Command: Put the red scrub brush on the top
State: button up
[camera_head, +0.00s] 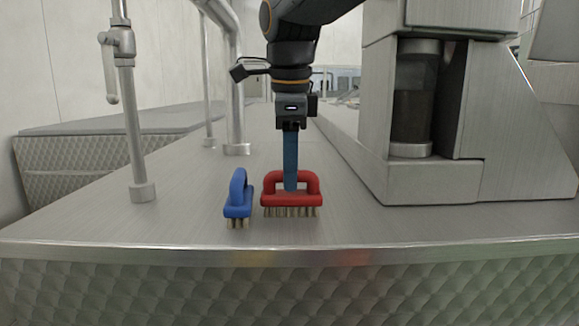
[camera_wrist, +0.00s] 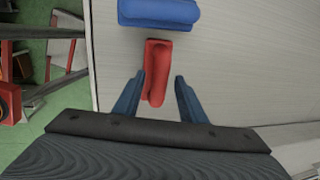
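The red scrub brush (camera_head: 291,199) stands bristles down on the metal top (camera_head: 190,205), near its front edge, with its looped handle upward. My gripper (camera_head: 291,187) points straight down at the handle, its fingertips level with it. In the wrist view the two blue fingers (camera_wrist: 159,78) are apart, one on each side of the red brush (camera_wrist: 156,62). A narrow gap shows between the brush and the fingers, so the gripper looks open. In the head view one finger hides the other and part of the handle.
A blue scrub brush (camera_head: 238,196) stands close to the left of the red one; it also shows in the wrist view (camera_wrist: 160,13). A metal post (camera_head: 134,130) rises at left. A grey machine housing (camera_head: 450,182) stands at right. The top's front edge (camera_head: 300,246) is near.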

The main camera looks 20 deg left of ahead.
notch_tip(320, 180, up, 12)
jog(key=s+b, duration=0.2)
jog(key=shift+d, duration=0.3)
jog(key=shift+s, duration=0.1)
dwell(0.4)
